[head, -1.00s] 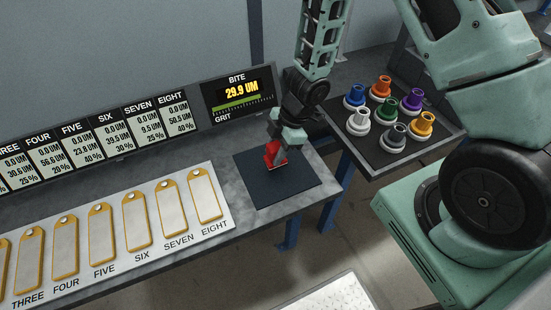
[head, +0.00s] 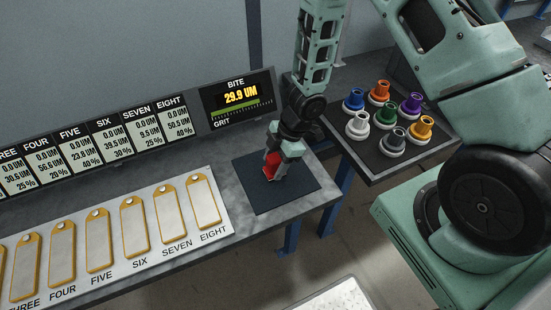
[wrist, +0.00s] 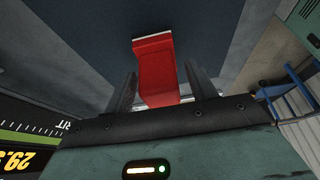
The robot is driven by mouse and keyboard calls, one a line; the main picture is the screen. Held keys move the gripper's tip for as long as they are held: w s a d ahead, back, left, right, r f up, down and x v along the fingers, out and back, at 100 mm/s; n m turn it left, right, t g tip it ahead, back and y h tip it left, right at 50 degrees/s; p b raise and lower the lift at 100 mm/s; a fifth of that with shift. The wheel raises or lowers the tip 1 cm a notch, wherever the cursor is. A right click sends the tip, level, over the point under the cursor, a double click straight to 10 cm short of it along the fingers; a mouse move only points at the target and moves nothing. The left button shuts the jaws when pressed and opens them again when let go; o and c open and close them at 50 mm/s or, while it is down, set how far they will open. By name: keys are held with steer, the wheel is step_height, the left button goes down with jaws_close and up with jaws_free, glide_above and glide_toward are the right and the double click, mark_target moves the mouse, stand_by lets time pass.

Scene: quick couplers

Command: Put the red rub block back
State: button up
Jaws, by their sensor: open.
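The red rub block (head: 273,164) stands on the dark square mat (head: 262,197) at the right end of the bench. My gripper (head: 275,172) is over the mat, around the block. In the wrist view the red block (wrist: 157,72) is between the two dark fingers of my gripper (wrist: 160,92), with a visible gap on either side. The fingers are open. A pale strip shows at the block's far end. I cannot tell from the head view exactly how the fingers sit, as the block is partly hidden by them.
Yellow-edged plates (head: 166,214) labelled up to EIGHT lie on a white board left of the mat. A BITE display (head: 238,98) reading 29.9 UM stands behind it. A dark tray of coloured couplers (head: 374,170) is at the right, beyond a gap.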

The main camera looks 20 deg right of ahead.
steer(key=shift+f+b, duration=0.15)
steer(key=shift+b, duration=0.3)
steer(key=p+v, duration=0.5)
steer(key=v, duration=1.3)
steer(key=w+a+r+m+t+h, duration=0.1)
steer(key=a+r+m+t+h, duration=0.2)
steer(key=a+r+m+t, duration=0.5)
steer(key=s+a+r+g+b, duration=0.1)
steer(key=s+g, duration=0.1)
steer(key=s, duration=0.5)
steer(key=s+a+r+m+g+b, duration=0.1)
steer(key=s+a+g, duration=0.1)
steer(key=s, duration=0.5)
steer(key=s+a+r+m+g+b, duration=0.1)
steer(key=s+a+g+b, duration=0.1)
steer(key=s+g, duration=0.2)
steer(key=s, duration=0.3)
steer(key=shift+r+h, duration=0.25)
steer(key=shift+h, duration=0.15)
